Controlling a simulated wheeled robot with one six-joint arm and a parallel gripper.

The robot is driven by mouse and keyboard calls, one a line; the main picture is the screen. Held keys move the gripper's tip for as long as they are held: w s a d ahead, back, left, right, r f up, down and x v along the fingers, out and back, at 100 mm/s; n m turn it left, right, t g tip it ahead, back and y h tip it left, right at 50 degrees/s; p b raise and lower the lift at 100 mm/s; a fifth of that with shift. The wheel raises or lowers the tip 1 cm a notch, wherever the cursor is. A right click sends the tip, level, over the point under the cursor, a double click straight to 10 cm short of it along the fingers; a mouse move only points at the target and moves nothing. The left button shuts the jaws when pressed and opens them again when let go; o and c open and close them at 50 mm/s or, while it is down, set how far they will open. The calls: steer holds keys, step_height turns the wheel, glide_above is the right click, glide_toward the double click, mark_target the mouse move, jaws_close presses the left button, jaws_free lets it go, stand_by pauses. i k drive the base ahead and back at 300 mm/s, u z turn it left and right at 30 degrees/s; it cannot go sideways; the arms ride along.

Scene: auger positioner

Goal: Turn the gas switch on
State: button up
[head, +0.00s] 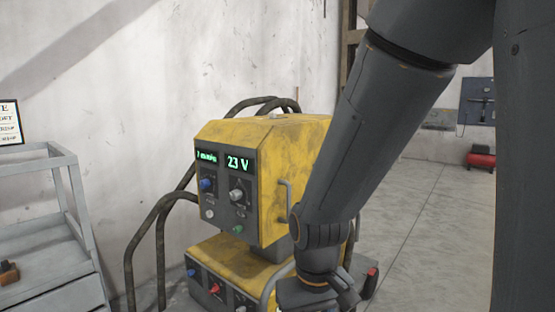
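A yellow welding machine (290,150) stands near the wall in the head view. Its dark front panel has a green-lit "23 V" display (238,163) and a second small display (206,157). Below them are a blue knob (207,184), a grey knob (236,195), a pale round control (209,214) and a green one (238,229). The lower unit's panel has a blue control (191,272) and a red one (214,288). I cannot tell which control is the gas switch. My arm comes down at the right, covering the machine's right side; my gripper's fingers are below the frame.
Dark hoses (139,243) loop left of the machine. A metal handle (284,202) sticks out beside the upper panel. A grey shelf cart (62,222) stands at the left. Open floor (425,230) lies at the right, with a red compressor (482,157) far back.

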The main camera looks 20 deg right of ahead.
mark_target(238, 229)
steer(key=z, duration=0.05)
steer(key=k, duration=1.1)
steer(key=u, duration=0.8)
steer(key=i, duration=1.15)
steer(key=z, duration=1.05)
steer(key=i, duration=0.35)
steer(key=z, duration=0.3)
